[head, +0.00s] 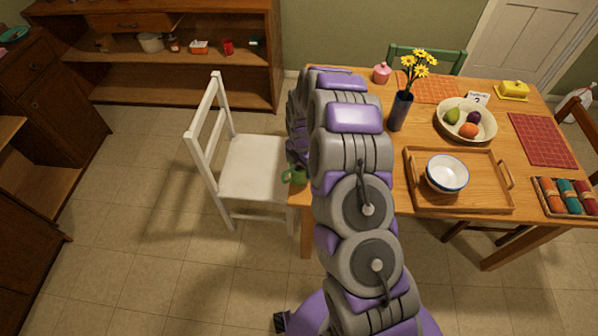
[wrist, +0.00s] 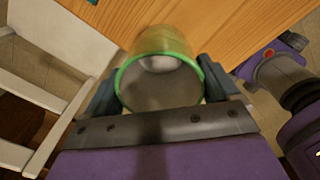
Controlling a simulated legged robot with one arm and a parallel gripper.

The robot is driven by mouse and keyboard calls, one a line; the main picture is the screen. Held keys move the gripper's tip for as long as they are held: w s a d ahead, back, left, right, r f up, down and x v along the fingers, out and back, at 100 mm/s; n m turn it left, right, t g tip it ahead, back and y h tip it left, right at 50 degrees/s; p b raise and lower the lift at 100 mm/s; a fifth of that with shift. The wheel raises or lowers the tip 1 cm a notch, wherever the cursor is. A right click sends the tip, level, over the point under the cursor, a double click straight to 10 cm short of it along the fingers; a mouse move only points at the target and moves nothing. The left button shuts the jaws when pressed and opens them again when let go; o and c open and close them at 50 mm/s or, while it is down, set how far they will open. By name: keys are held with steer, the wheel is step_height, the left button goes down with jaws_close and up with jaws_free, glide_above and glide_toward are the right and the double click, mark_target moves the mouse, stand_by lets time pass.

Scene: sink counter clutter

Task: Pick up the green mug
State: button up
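The green mug (wrist: 160,80) lies between the two fingers of my gripper (wrist: 160,88) in the wrist view. Its round mouth faces the camera, and its body extends away toward the wooden tabletop. One finger is close along each side of the mug; I cannot tell whether both press on it. In the head view only a small green part of the mug (head: 294,175) shows, at the table's left edge beside the white chair. My arm hides the rest of it, and my gripper is also hidden there.
The wooden table (head: 400,225) carries a tray (head: 480,208) with a white bowl (head: 447,172), a fruit bowl (head: 487,132), a dark vase of yellow flowers (head: 400,110) and a pink jar (head: 381,72). A white chair (head: 255,165) stands close at the left. Floor farther left is clear.

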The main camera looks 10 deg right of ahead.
steer(key=c, duration=0.7)
